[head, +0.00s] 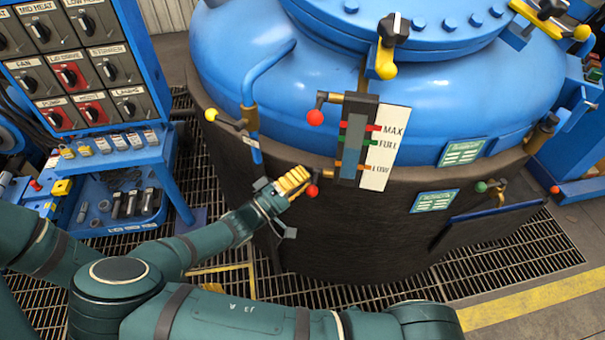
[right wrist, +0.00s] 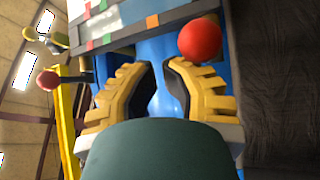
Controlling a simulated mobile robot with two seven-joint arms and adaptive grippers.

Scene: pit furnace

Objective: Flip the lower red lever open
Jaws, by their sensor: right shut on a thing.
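My left gripper is not in view.
The upper red lever (head: 316,117) sits above, beside the gauge (head: 353,146) with its MAX, FUEL and LOW plate (head: 384,148). A yellow-knobbed valve (head: 211,115) and blue pipe (head: 250,90) are to the left. A blue switch panel (head: 75,60) stands further left.

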